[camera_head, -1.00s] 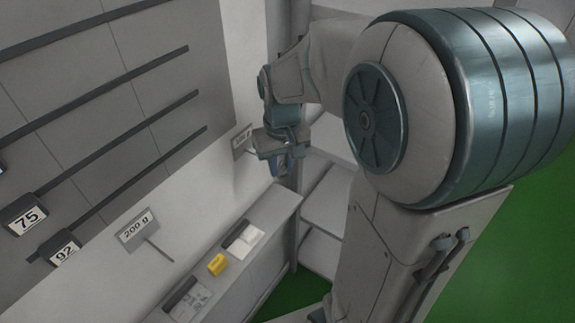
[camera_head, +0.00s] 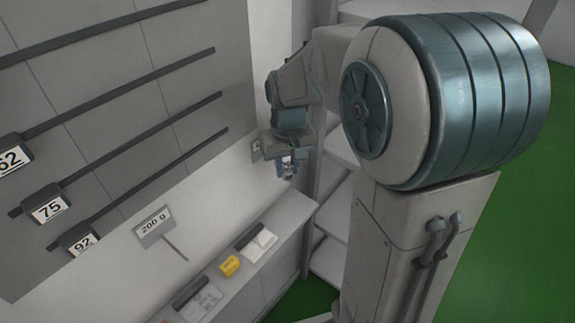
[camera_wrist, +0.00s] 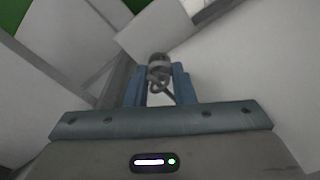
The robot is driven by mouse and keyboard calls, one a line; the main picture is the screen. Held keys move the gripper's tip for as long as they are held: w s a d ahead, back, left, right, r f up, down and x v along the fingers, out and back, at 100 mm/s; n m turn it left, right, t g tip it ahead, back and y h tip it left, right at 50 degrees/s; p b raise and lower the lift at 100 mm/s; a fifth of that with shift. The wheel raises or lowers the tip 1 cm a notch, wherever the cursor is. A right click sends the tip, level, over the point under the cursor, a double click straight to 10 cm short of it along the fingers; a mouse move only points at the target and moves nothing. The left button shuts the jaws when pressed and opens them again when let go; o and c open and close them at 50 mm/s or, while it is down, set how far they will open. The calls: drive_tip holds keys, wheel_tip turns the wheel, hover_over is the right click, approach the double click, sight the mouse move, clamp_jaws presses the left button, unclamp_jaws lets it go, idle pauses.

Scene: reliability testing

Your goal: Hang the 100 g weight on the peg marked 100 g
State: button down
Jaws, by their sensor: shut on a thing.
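My gripper (camera_head: 288,172) is shut on a small metal weight (camera_wrist: 158,68), which shows between the blue fingers in the wrist view. The weight is a dark, banded cylinder with a curved hook or loop on the side towards the palm. I cannot read a mark on it. In the head view my gripper hangs in front of the light wall, close to a grey sign plate (camera_head: 256,150) that it mostly covers. Its text is not readable now and any peg at it is hidden. I cannot tell whether the weight touches a peg.
A sign marked 200 g (camera_head: 153,227) with a bare thin peg (camera_head: 177,247) is on the wall to the left. Below runs a ledge (camera_head: 275,232) with a yellow object (camera_head: 230,266), dark items and papers. Dark rails with number tags (camera_head: 48,208) are further left. Shelves stand at the right.

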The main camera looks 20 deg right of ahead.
idle(0.4)
drive_tip(key=c, duration=1.1)
unclamp_jaws()
drive_tip(key=shift+c, duration=0.2)
drive_tip(key=shift+r, duration=0.1)
wheel_tip(320, 180, up, 14)
drive_tip(key=s+f, duration=0.1)
drive_tip(key=s+f+t, duration=0.2)
drive_tip(key=s+f, duration=0.8)
drive_tip(key=s, duration=0.5)
drive_tip(key=shift+d+m, duration=0.3)
drive_tip(key=shift+d, duration=0.1)
